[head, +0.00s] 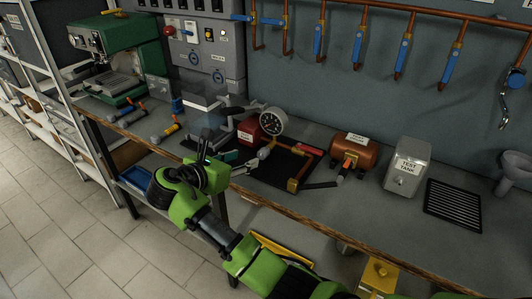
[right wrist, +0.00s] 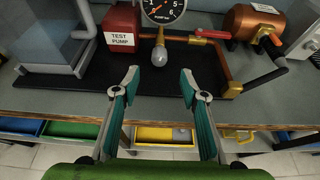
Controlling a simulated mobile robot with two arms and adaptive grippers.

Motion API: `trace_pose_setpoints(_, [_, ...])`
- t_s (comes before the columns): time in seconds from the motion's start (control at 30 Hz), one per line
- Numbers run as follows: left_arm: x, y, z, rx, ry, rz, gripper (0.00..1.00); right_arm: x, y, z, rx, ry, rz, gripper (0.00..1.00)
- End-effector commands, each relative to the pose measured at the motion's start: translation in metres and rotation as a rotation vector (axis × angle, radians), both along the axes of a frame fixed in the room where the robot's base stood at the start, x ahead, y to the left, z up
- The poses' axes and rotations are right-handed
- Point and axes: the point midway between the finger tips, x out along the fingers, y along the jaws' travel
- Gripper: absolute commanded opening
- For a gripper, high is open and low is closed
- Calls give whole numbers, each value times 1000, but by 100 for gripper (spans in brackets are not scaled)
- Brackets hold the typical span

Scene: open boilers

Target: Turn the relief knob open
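On the black pump base, a rounded grey knob (right wrist: 159,56) hangs under the pressure gauge (right wrist: 163,10); it looks like the relief knob. In the head view the knob (head: 264,152) sits just below the gauge (head: 272,121), beside the red test pump (head: 249,130). The red pump box (right wrist: 122,28) stands left of it in the right wrist view. My right gripper (right wrist: 159,84) is open and empty, its two fingers spread in front of the knob, not touching it. In the head view this gripper (head: 238,163) is at the bench's front edge. My left gripper is not seen.
A copper boiler (head: 354,151) and the grey test tank (head: 408,166) stand to the right. A copper pipe with a red lever (head: 306,150) is on the pump base. A clear tank (head: 205,103) stands left.

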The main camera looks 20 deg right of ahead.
Motion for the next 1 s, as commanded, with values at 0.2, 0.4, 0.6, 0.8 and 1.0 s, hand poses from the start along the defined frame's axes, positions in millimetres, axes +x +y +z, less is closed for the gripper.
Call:
trace_pose_setpoints(0.2, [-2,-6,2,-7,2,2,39,26,-35,-17,-1,1,-4,40])
trace_pose_setpoints(0.4, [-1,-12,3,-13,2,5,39,49,-64,-33,-1,0,-3,40])
trace_pose_setpoints(0.6, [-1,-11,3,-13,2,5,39,64,-83,-43,1,-1,-2,40])
trace_pose_setpoints(0.8, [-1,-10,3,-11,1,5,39,69,-89,-47,1,-2,0,40])
trace_pose_setpoints(1.0, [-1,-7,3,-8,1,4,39,69,-89,-47,2,-2,0,40])
